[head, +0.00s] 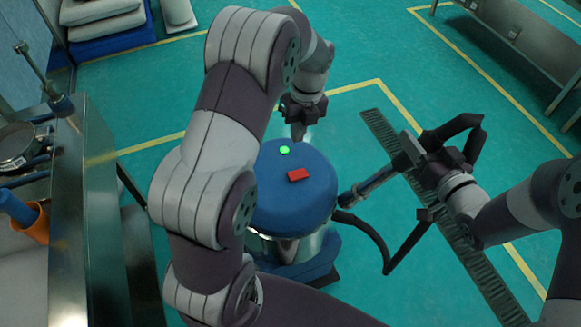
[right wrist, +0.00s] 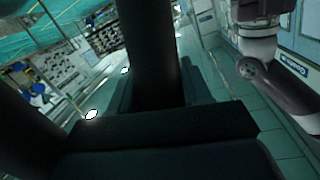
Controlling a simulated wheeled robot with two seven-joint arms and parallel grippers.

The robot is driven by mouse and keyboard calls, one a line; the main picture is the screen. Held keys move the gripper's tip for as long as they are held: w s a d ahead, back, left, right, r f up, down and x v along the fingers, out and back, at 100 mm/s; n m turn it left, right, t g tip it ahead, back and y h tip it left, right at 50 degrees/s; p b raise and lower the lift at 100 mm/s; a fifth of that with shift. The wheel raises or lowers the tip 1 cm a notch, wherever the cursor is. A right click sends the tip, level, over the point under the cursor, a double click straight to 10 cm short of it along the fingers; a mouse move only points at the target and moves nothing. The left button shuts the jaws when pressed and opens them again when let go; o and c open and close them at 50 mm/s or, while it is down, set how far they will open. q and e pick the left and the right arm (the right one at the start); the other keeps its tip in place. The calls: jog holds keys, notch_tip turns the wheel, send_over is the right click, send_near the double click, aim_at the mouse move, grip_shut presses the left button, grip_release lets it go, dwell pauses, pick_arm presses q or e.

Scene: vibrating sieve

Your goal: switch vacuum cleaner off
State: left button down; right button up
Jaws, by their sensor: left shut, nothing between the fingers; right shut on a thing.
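The vacuum cleaner (head: 268,205) stands on the floor in the middle of the head view, with a round blue lid, a metal drum and a blue base. A green button (head: 284,150) and a red button (head: 299,174) are on the lid. My left gripper (head: 298,130) is shut and empty, pointing down by the lid's far edge, just beyond the green button. My right gripper (head: 425,160) is shut on the vacuum hose (head: 455,127), right of the cleaner. A dark tube (right wrist: 150,50) fills the middle of the right wrist view. My left arm hides the lid's left side.
A metal table (head: 85,200) with an orange cup (head: 38,228) and a round sieve part (head: 18,145) is at the left. A floor grate (head: 400,150) runs right of the cleaner. Stacked sacks (head: 105,22) lie at the back left. Open green floor lies behind.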

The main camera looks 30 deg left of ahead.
aim_at(288, 175)
pick_arm(q)
jog(key=f, duration=0.4)
jog(key=s+a+f, duration=0.1)
jog(key=f, duration=0.4)
jog(key=f+p, duration=0.1)
jog(key=f, duration=0.4)
jog(key=shift+s+a, duration=0.15)
jog(key=shift+s, duration=0.15)
pick_arm(e)
jog(key=shift+r, duration=0.45)
jog(key=shift+r, duration=0.1)
pick_arm(q)
jog(key=shift+f, duration=0.2)
jog(key=shift+w+d+r+p, duration=0.35)
jog(key=shift+w+d+r, duration=0.05)
jog(key=shift+w, duration=0.1)
pick_arm(e)
jog(key=shift+r, duration=0.3)
pick_arm(q)
notch_tip(288, 175, up, 12)
jog(key=w+d, duration=0.1)
jog(key=shift+w+b, duration=0.15)
jog(key=shift+b, duration=0.15)
pick_arm(e)
jog(key=shift+f, duration=0.25)
